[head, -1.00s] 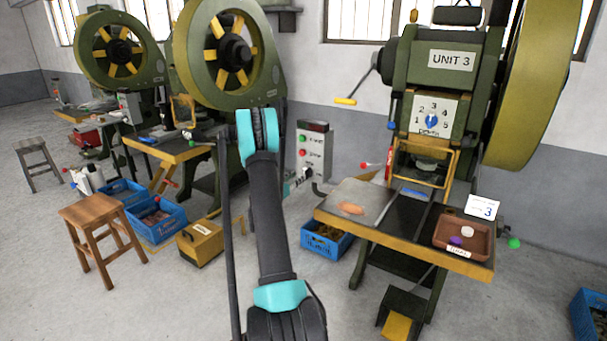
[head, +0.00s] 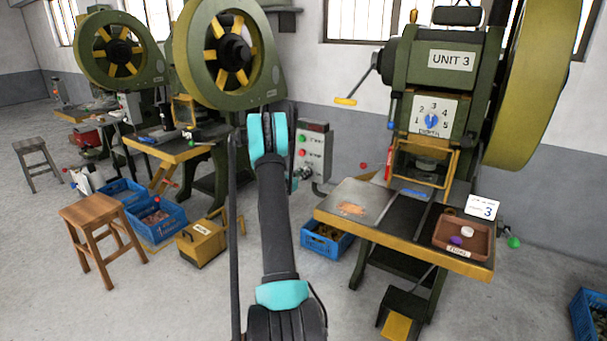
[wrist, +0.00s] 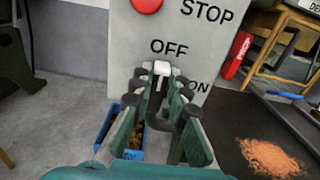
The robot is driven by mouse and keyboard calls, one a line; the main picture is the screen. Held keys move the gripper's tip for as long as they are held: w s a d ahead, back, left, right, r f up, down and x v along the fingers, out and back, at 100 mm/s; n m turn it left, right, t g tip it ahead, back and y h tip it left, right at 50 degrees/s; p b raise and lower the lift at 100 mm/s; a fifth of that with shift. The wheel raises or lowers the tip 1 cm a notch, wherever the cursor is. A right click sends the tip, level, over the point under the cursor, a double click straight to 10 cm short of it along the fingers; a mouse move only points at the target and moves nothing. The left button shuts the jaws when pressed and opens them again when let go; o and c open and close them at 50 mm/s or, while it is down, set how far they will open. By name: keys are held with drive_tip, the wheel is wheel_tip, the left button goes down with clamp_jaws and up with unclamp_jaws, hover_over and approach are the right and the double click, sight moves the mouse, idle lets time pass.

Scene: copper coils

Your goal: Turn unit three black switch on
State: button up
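The grey unit three control box (head: 313,151) stands left of the UNIT 3 press in the head view. In the wrist view, its panel (wrist: 130,50) fills the upper middle, with a red STOP button (wrist: 147,4) and OFF and ON labels. The black switch (wrist: 158,88) shows as a dark piece with a white tip below OFF, between my fingertips. My gripper (wrist: 160,88) has its green fingers apart, one on each side of the switch. Contact cannot be told. In the head view, my arm hides most of the gripper.
The press table (head: 335,205) holds copper scraps (head: 352,209) and a brown tray (head: 480,248). A blue crate (head: 325,241) sits on the floor below the box. A wooden stool (head: 98,213) and a yellow box (head: 202,243) stand left.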

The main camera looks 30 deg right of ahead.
clamp_jaws()
drive_tip(key=shift+s+d+f+m, duration=0.1)
drive_tip(key=shift+s+f+m, duration=0.2)
drive_tip(key=shift+m, duration=2.65)
drive_tip(key=shift+s+d+f+m, duration=0.1)
drive_tip(key=shift+s+f+m, duration=0.2)
drive_tip(key=shift+m, duration=2.7)
drive_tip(key=shift+s+d+f+m, duration=0.1)
drive_tip(key=shift+s+f+m, duration=0.2)
drive_tip(key=shift+m, duration=2.65)
drive_tip(key=o, duration=0.7)
unclamp_jaws()
drive_tip(key=shift+c, duration=0.2)
